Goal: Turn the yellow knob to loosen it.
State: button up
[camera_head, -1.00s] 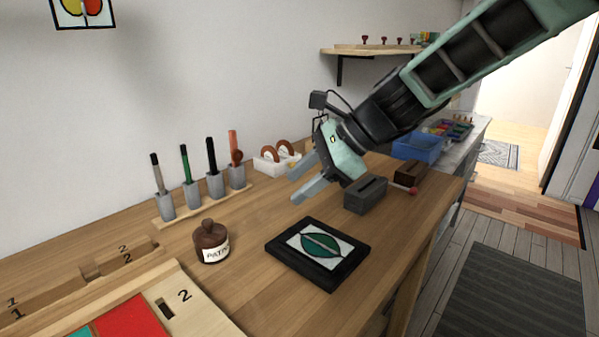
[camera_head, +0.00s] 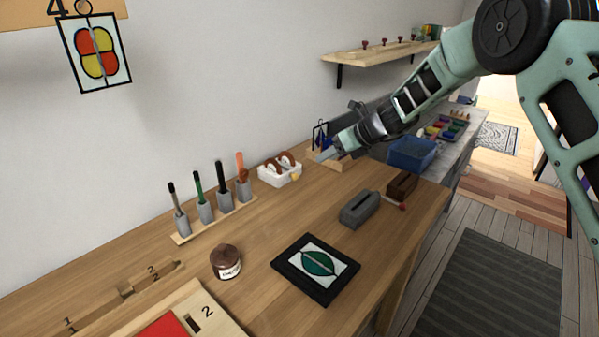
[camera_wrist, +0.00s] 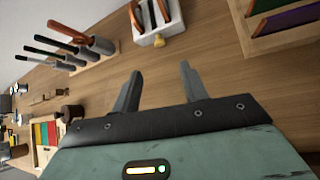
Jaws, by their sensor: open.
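My gripper (camera_head: 321,158) is above the bench, right of the holder. In the wrist view my gripper (camera_wrist: 161,70) has its two grey fingers apart with bare bench between them. The fingers are apart from the knob.
A rack of tools in grey cups (camera_head: 215,205) stands left of the holder. A wooden tray (camera_wrist: 276,28) with coloured sheets is at the upper right in the wrist view.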

aim_at(297, 175)
jog(key=p+x, duration=0.1)
jog(key=x, duration=1.2)
grip_shut()
